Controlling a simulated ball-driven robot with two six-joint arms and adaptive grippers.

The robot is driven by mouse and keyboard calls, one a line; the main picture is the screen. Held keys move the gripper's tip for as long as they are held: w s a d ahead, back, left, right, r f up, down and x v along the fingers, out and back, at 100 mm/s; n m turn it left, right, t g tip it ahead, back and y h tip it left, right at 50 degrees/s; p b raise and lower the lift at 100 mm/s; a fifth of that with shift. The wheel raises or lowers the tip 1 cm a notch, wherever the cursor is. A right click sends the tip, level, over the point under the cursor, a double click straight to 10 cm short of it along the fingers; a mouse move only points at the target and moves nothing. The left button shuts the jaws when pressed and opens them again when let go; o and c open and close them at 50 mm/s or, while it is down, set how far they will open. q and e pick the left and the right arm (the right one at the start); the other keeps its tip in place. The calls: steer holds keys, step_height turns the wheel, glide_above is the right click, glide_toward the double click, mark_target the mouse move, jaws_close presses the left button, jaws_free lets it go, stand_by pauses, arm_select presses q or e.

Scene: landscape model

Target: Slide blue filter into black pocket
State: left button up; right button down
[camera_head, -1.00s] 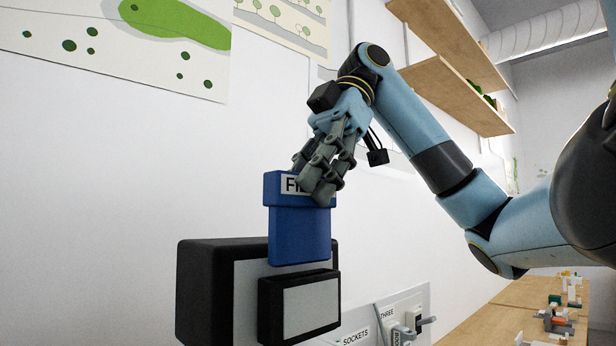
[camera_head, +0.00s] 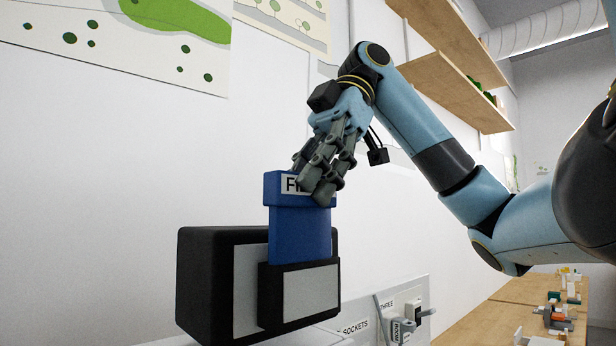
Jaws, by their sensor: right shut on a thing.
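The blue filter (camera_head: 300,232) is upright, with a wider top and a white label that begins with "FI". My right gripper (camera_head: 322,190) is shut on its top and partly covers the label. The black pocket (camera_head: 262,305) is the pale-faced box at the front of a larger black housing (camera_head: 205,280). The filter's lower end is hidden behind the pocket's front wall, so it appears to be inside the opening. How deep it sits cannot be seen. My left gripper is not in view.
A wooden bench (camera_head: 490,322) holds small parts at lower right. Wooden shelves (camera_head: 455,80) are on the wall behind my right arm.

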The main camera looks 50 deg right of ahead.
mark_target(307, 208)
steer(key=shift+f+b, duration=1.35)
steer(key=shift+f, duration=0.15)
steer(key=shift+r, duration=0.15)
steer(key=shift+r+p, duration=1.9)
steer(key=shift+p, duration=0.3)
steer(key=shift+f+b, duration=1.8)
steer(key=shift+f, duration=0.3)
steer(key=c, duration=1)
jaws_free()
steer(key=shift+r, duration=0.1)
